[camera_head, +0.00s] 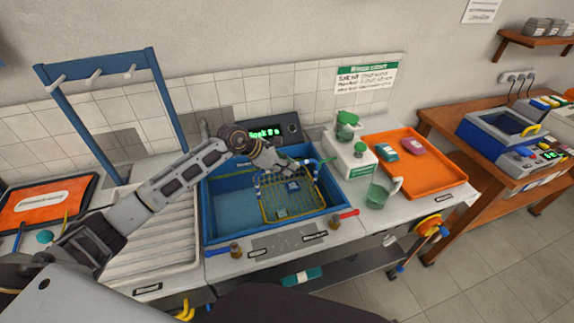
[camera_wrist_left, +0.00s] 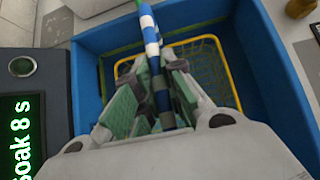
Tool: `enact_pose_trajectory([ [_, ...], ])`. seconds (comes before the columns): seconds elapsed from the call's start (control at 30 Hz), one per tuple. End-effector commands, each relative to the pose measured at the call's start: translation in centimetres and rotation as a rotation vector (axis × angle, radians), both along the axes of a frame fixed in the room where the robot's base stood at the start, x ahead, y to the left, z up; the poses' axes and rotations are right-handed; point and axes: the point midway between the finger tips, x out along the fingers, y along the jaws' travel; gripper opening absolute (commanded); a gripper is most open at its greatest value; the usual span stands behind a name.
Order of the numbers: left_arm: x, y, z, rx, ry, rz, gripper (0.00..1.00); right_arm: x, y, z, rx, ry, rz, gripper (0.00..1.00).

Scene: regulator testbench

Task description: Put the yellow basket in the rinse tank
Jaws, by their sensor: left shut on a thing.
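The yellow wire basket (camera_head: 262,205) sits low in the right part of the blue double sink (camera_head: 207,222), with small blue parts inside. It also shows in the left wrist view (camera_wrist_left: 236,92), behind the fingers. My left gripper (camera_head: 290,166) reaches over the basket's back side. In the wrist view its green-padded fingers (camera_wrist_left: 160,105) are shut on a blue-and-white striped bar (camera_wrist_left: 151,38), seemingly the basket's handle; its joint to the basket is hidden. The left part of the sink (camera_head: 232,212) holds no basket. I cannot read which part is the rinse tank. My right gripper is not in view.
A display (camera_head: 264,134) behind the sink reads "Soak 8 s" in the wrist view (camera_wrist_left: 22,135). Left are a ribbed drainboard (camera_head: 150,250) and blue rack (camera_head: 160,100). Right stand a white dispenser (camera_head: 347,158), green jug (camera_head: 379,193) and orange tray (camera_head: 425,172). Taps line the sink's front.

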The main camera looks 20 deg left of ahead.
Motion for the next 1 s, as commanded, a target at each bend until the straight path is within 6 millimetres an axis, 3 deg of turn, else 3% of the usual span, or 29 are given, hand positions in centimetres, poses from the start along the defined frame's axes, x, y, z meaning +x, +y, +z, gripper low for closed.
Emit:
enact_pose_trajectory([
  [0.33, 0.1, -0.1, -2.5, -0.004, -0.006, 0.001, 0.0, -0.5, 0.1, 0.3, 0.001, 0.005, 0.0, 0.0],
  [0.63, 0.1, -0.1, -2.8, -0.003, -0.006, 0.001, 0.0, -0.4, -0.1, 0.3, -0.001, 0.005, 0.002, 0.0],
  [0.67, 0.0, 0.0, -3.2, 0.001, 0.002, -0.001, 0.13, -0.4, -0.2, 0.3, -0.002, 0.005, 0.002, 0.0],
  [0.8, -0.1, 0.0, -3.2, 0.0, 0.002, 0.0, 0.31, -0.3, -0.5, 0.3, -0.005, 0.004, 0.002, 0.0],
  [1.0, 0.0, 0.0, -3.2, 0.0, 0.001, 0.001, 0.33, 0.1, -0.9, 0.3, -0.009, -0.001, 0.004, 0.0],
])
